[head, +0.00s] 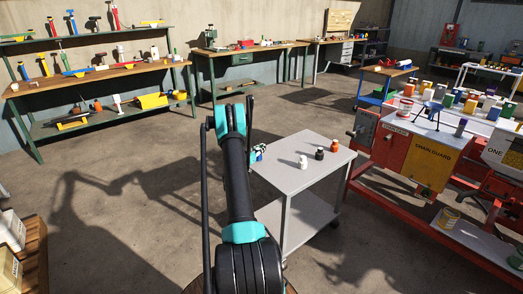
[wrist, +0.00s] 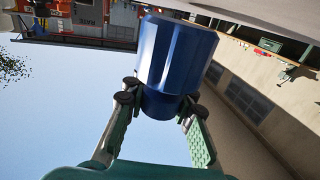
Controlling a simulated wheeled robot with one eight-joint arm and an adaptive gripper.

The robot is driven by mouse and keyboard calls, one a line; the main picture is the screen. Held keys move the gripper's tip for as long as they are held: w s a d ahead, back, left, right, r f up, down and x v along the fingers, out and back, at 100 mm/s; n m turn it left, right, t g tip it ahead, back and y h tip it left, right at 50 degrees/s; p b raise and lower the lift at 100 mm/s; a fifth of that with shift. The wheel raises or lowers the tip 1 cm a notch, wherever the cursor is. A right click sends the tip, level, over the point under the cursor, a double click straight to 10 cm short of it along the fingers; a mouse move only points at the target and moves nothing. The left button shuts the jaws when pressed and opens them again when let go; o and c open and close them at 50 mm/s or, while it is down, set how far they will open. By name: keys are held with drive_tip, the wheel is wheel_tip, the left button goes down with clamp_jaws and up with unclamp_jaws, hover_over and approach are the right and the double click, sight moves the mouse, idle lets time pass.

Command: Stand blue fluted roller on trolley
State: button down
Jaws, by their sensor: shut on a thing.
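The blue fluted roller (wrist: 176,55) fills the upper middle of the wrist view. My gripper (wrist: 160,100) is shut on its narrower end, with one finger on each side. The grey trolley (head: 292,186) stands right of my arm in the head view. My gripper (head: 258,152) shows there only as a small patch by the trolley's back left edge, mostly hidden by my arm. I cannot make out the roller clearly in that view, nor whether it touches the trolley.
A white jar (head: 302,162), a black jar (head: 320,153) and an orange jar (head: 334,145) stand on the trolley top. Its front left area is bare. A red machine (head: 393,150) with many coloured pieces stands close on the right. Workbenches (head: 100,77) line the back wall.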

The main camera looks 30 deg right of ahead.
drive_tip(key=shift+f, duration=0.45)
drive_tip(key=shift+f, duration=0.15)
drive_tip(key=c, duration=1.3)
unclamp_jaws()
drive_tip(key=shift+a, duration=0.1)
